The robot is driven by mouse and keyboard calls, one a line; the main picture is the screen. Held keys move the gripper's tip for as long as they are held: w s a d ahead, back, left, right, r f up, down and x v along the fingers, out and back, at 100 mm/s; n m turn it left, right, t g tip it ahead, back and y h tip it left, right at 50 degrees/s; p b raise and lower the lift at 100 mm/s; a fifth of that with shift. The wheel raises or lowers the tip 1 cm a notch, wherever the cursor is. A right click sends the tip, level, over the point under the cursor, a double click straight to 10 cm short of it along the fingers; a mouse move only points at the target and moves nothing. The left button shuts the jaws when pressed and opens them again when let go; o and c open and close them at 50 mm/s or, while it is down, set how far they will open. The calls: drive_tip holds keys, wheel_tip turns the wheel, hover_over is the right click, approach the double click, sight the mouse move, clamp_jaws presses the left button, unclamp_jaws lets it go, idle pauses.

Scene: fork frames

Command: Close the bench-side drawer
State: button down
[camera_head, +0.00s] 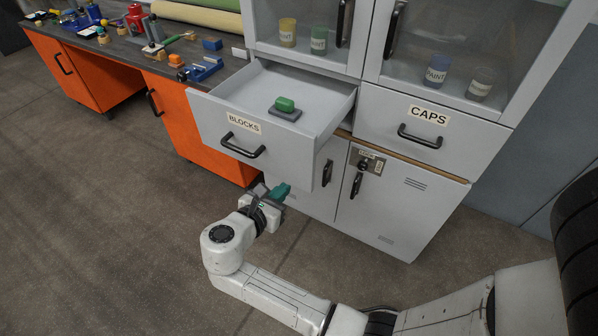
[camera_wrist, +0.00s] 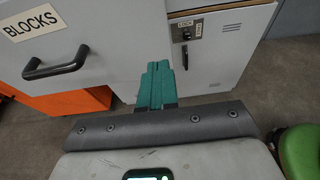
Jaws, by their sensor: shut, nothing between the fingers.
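The bench-side drawer is the grey drawer labelled BLOCKS (camera_head: 207,118), pulled far out of the cabinet beside the orange bench. It has a black bar handle (camera_head: 241,147). Inside lies a green block on a dark grey piece (camera_head: 285,108). In the wrist view the drawer front (camera_wrist: 110,28) and its handle (camera_wrist: 56,66) are at the upper left. My gripper (camera_head: 282,191) has teal fingers, which show shut together in the wrist view (camera_wrist: 158,72). It is in front of the cabinet, lower than the drawer and to the right of its handle, apparently apart from it.
The CAPS drawer (camera_head: 432,128) to the right is shut. Below are lower doors, one with a lock plate (camera_head: 367,162). Glass doors above show paint cans (camera_head: 438,68). The bench (camera_head: 130,52) at left carries several tools. The floor (camera_head: 110,200) in front is clear.

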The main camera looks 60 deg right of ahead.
sight(330, 127)
drive_tip(key=x, duration=0.6)
drive_tip(key=r+x, duration=0.1)
drive_tip(key=x, duration=0.2)
drive_tip(key=shift+d+f+p, duration=0.1)
drive_tip(key=shift+d+p, duration=0.25)
drive_tip(key=shift+d, duration=0.15)
drive_tip(key=d+b, duration=0.2)
drive_tip(key=d, duration=0.8)
drive_tip(key=d+b, duration=0.2)
drive_tip(key=d, duration=0.8)
drive_tip(key=d+b, duration=0.3)
drive_tip(key=d, duration=0.7)
drive_tip(key=shift+w+d, duration=0.2)
drive_tip(key=shift+w, duration=0.2)
drive_tip(key=shift+a+p, duration=0.15)
drive_tip(key=shift+p, duration=0.15)
drive_tip(key=p+v, duration=0.1)
drive_tip(key=v, duration=0.3)
drive_tip(key=p+v, duration=0.1)
drive_tip(key=v, duration=0.4)
drive_tip(key=f+v, duration=0.1)
drive_tip(key=v, duration=0.3)
drive_tip(key=shift+w+a+r+p, duration=0.1)
drive_tip(key=shift+a+p, duration=0.3)
drive_tip(key=shift+a, duration=0.05)
